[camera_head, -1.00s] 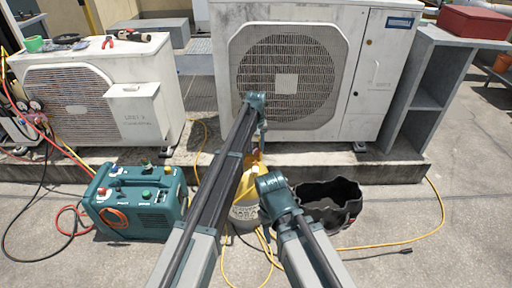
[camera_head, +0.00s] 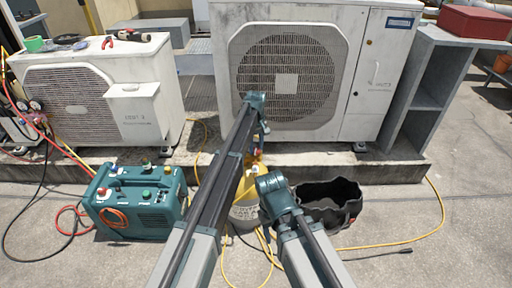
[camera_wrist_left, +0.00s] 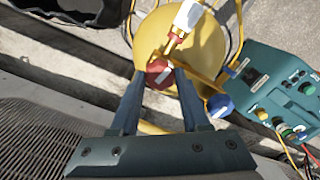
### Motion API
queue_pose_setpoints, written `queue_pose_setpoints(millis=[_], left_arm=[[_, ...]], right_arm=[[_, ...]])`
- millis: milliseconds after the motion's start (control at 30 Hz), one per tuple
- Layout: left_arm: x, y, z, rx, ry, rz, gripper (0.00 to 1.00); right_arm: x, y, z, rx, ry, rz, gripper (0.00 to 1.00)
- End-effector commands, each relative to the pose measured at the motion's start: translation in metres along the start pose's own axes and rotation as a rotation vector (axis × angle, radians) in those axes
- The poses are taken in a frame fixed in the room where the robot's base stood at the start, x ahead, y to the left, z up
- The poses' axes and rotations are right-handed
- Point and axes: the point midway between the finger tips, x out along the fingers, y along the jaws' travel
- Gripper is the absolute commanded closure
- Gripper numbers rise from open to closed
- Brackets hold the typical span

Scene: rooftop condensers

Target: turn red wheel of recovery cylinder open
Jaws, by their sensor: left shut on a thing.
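The recovery cylinder (camera_head: 245,190) is yellow on top with a pale grey lower body, standing on the ground behind my arms, which hide much of it. In the left wrist view its yellow top (camera_wrist_left: 205,45) shows with brass valve fittings. The red wheel (camera_wrist_left: 158,72) sits between the fingertips of my left gripper (camera_wrist_left: 156,80), which is shut on it. A blue wheel (camera_wrist_left: 220,105) is beside it, near the right finger. In the head view my left gripper (camera_head: 259,145) is small and partly hidden above the cylinder. My right gripper cannot be made out.
A teal recovery machine (camera_head: 140,205) stands left of the cylinder. A black open bin (camera_head: 328,205) stands to the right. Condenser units (camera_head: 130,100) and (camera_head: 290,75) stand on a concrete ledge behind. Yellow hoses (camera_head: 390,243) lie on the ground.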

Motion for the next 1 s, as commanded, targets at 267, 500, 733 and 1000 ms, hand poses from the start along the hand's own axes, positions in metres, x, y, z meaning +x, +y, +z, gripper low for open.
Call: queue_pose_setpoints(millis=[267,500,733,1000], left_arm=[[0.000,0.000,0.000,0.000,0.000,0.000,1.00],[0.000,0.000,0.000,0.001,0.000,0.000,0.24],[0.000,0.000,0.000,0.001,0.000,0.000,0.24],[-0.013,0.000,0.000,0.001,0.000,0.000,0.24]], right_arm=[[0.000,0.000,0.000,0.000,0.000,0.000,0.48],[0.000,0.000,0.000,0.000,0.000,0.000,0.48],[0.000,0.000,0.000,0.000,0.000,0.000,0.48],[-0.013,0.002,0.001,0.002,-0.001,0.001,0.48]])
